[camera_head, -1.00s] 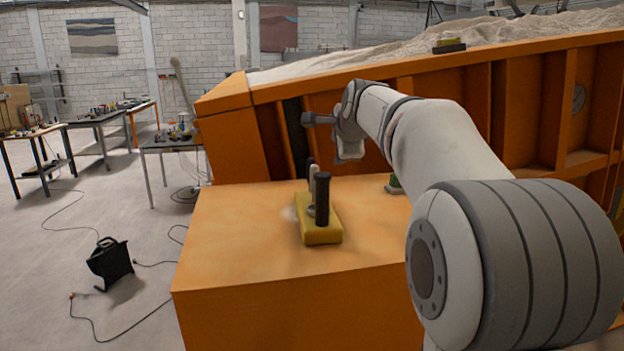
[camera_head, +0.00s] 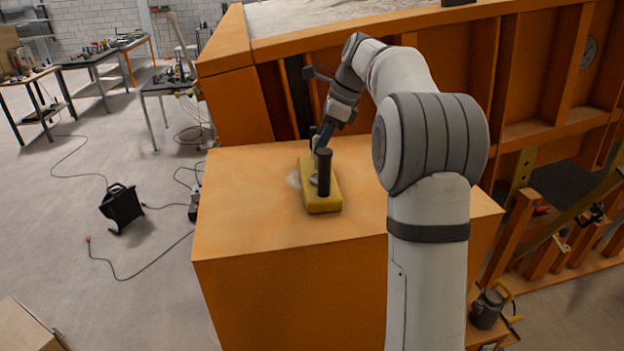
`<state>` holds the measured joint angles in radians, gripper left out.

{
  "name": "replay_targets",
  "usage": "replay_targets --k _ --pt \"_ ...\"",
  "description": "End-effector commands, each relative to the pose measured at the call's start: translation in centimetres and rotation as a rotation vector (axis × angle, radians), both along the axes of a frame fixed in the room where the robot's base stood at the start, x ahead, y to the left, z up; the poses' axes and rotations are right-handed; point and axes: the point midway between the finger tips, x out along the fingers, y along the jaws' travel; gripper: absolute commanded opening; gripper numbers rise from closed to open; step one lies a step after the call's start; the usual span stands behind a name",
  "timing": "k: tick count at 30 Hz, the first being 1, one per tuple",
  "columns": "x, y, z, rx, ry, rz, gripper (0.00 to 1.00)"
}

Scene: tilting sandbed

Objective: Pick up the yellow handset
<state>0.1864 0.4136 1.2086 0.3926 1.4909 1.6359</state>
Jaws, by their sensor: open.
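The yellow handset (camera_head: 321,198) lies on top of an orange block (camera_head: 250,220), with its long side running away from me. A black upright post (camera_head: 324,172) stands on its near part, and more small upright parts stand behind it. My gripper (camera_head: 323,141) is open and points down at the handset's far part. Its fingertips are close to the upright parts there. I cannot tell whether they touch, because the post and the gripper hide part of this spot.
The large orange sandbed frame (camera_head: 400,30) rises right behind the block. The block's top is bare to the left of the handset, apart from a pale dusty patch. A black floor device (camera_head: 121,207) with cables stands at left. Work tables (camera_head: 97,72) stand further back.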

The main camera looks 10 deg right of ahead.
Motion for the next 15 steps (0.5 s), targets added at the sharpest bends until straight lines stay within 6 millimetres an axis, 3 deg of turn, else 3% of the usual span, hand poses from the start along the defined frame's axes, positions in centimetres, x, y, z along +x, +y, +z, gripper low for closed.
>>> replay_targets --k 9,15 --pt "0.3 1.9 -3.8 0.0 0.001 0.003 0.44" --pt "0.4 2.2 -4.5 -0.001 -0.002 0.003 0.44"
